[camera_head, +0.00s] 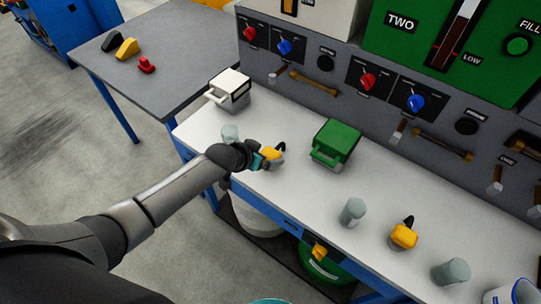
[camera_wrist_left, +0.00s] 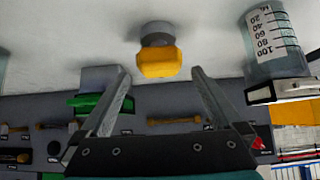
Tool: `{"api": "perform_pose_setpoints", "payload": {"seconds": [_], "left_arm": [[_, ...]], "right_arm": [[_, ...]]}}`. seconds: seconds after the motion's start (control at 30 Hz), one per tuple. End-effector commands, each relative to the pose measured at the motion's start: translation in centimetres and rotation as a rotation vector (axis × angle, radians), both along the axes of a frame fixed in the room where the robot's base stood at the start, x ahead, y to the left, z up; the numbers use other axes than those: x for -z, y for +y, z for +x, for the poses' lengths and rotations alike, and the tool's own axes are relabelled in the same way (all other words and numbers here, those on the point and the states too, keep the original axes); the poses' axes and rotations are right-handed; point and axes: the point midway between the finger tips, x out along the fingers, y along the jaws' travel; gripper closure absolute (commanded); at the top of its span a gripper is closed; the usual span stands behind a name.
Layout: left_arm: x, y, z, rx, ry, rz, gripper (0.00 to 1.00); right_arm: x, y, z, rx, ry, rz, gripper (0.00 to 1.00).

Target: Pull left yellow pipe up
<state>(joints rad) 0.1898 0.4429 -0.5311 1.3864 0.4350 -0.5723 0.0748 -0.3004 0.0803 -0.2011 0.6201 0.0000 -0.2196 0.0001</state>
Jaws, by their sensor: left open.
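The left yellow pipe (camera_head: 271,153) has a yellow body with a black end and stands on the white counter. My left gripper (camera_head: 262,157) is beside it and partly covers it in the head view. In the left wrist view, the yellow pipe (camera_wrist_left: 157,62) shows as a yellow block with a grey round part. It lies in line with the gap between the open fingers of my left gripper (camera_wrist_left: 160,75), with nothing gripped. A second yellow pipe (camera_head: 404,236) stands further right on the counter. My right gripper is not in view.
A glass beaker (camera_head: 230,133) stands close to my left gripper, and it shows large in the left wrist view (camera_wrist_left: 275,45). A white box (camera_head: 229,88) and a green box (camera_head: 335,142) stand nearby. Another glass (camera_head: 353,211) is further right. The control panel (camera_head: 330,85) rises behind.

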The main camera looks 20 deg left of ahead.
Motion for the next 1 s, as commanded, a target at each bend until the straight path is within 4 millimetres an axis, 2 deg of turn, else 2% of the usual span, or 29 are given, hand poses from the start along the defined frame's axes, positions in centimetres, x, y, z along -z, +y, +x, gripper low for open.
{"api": "perform_pose_setpoints", "payload": {"seconds": [0.1,0.3,0.7,1.0], "left_arm": [[1.3,-0.4,1.2,0.0,-0.001,0.001,0.0],[2.5,-0.8,2.2,-0.001,0.0,-0.001,0.0],[2.7,-0.9,2.6,0.001,-0.001,0.0,0.0],[2.7,-0.9,2.5,0.001,0.0,0.001,0.33]], "right_arm": [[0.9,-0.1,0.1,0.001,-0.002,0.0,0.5],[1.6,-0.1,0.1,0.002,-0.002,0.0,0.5],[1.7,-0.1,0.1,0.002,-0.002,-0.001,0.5],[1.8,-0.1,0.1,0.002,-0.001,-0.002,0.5]]}}
